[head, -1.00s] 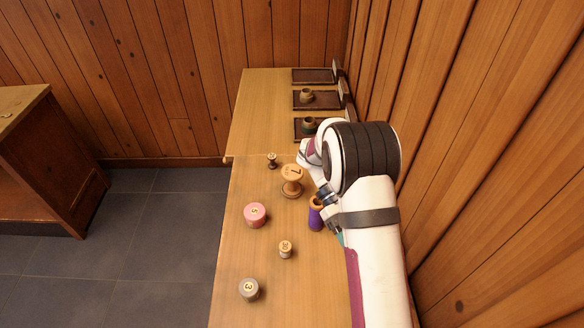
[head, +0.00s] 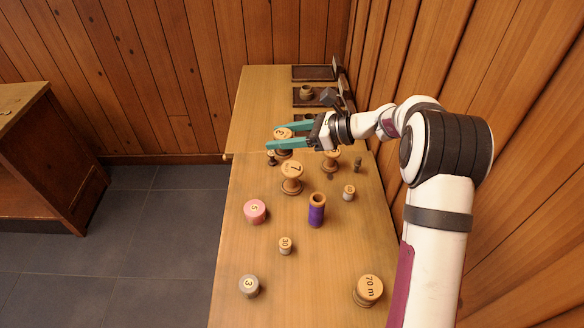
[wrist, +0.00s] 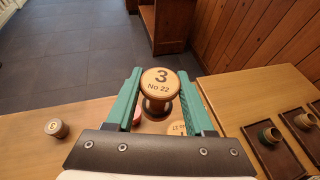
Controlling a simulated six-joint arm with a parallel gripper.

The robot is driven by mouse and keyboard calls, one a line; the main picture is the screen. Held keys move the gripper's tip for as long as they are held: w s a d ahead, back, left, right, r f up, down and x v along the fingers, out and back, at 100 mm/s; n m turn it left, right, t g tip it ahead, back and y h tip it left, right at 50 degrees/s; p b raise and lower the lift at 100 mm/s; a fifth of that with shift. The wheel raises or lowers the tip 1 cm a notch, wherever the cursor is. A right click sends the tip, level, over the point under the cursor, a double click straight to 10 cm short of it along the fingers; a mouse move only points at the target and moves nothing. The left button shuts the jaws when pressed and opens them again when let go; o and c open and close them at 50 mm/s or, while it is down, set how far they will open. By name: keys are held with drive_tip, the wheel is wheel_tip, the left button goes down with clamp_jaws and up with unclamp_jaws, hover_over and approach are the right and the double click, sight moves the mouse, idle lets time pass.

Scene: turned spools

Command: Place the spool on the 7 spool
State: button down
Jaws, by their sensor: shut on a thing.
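The spool (head: 283,134) in my gripper has a pale wooden top. In the wrist view its top (wrist: 160,82) reads "3 No 22". My gripper (head: 287,136) has teal fingers, one on each side of this spool, and is shut on it. It holds the spool upright, by its look, beyond the 7 spool in the head view.
Dark trays (head: 310,73) line the far right.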

drive_tip(key=w+d+r+m+t+h, duration=0.2)
drive_tip(key=w+r+m+t, duration=0.2)
drive_tip(key=w, duration=0.2)
hover_over(291, 168)
wheel_tip(291, 168, down, 15)
drive_tip(key=shift+f, duration=0.1)
drive_tip(key=shift+c, duration=1.4)
unclamp_jaws()
